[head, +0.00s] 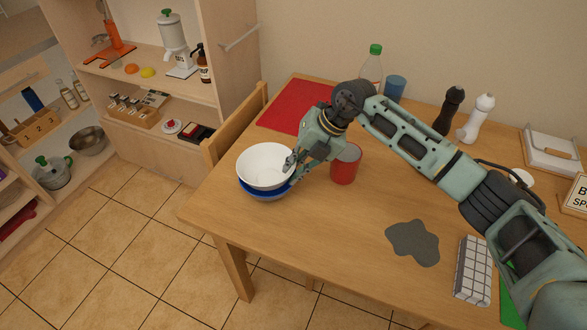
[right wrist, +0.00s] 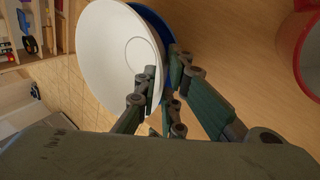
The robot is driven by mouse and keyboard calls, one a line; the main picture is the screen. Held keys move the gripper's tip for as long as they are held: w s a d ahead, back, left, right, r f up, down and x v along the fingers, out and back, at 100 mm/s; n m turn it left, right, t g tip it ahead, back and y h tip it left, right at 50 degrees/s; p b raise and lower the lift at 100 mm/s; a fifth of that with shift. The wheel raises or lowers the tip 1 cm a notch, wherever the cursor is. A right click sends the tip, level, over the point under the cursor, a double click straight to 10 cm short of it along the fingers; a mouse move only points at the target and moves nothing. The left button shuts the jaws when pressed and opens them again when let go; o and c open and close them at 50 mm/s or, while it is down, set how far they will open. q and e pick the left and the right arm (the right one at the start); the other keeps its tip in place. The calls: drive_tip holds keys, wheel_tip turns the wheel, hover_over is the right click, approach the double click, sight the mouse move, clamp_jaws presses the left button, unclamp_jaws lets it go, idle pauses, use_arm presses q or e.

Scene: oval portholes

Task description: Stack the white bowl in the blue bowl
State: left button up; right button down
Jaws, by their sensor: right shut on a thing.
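The white bowl (head: 266,163) is over the blue bowl (head: 262,193) near the left corner of the table, and looks nested in or just above it. Only the blue bowl's outer side and rim show below the white one. My right gripper (head: 290,168) is shut on the white bowl's right rim. In the right wrist view the white bowl (right wrist: 115,50) is tilted in the picture with one finger inside it, and the blue bowl (right wrist: 157,30) shows behind it. Whether the white bowl rests on the blue one is hard to tell. My left gripper is not in view.
A red cup (head: 345,165) stands just right of my right gripper. A red mat (head: 295,105), a bottle (head: 372,68), a blue cup (head: 394,88) and two mills (head: 462,115) are farther back. A grey patch (head: 412,242) lies on the table's front part. A chair (head: 235,125) stands at the left edge.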

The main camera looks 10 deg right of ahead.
drive_tip(key=shift+r, duration=0.15)
drive_tip(key=shift+s+f+b, duration=0.1)
drive_tip(key=shift+f+b, duration=0.2)
drive_tip(key=shift+f, duration=0.3)
drive_tip(key=c, duration=1.9)
unclamp_jaws()
drive_tip(key=shift+s+f, duration=0.1)
drive_tip(key=shift+s, duration=0.05)
drive_tip(key=shift+o, duration=0.2)
drive_tip(key=shift+a+r+p, duration=0.1)
drive_tip(key=shift+r+p, duration=0.2)
drive_tip(key=shift+r, duration=0.15)
drive_tip(key=b+v, duration=0.1)
drive_tip(key=v, duration=1.1)
drive_tip(key=shift+w+r, duration=0.2)
drive_tip(key=shift+r, duration=0.05)
drive_tip(key=shift+f, duration=0.1)
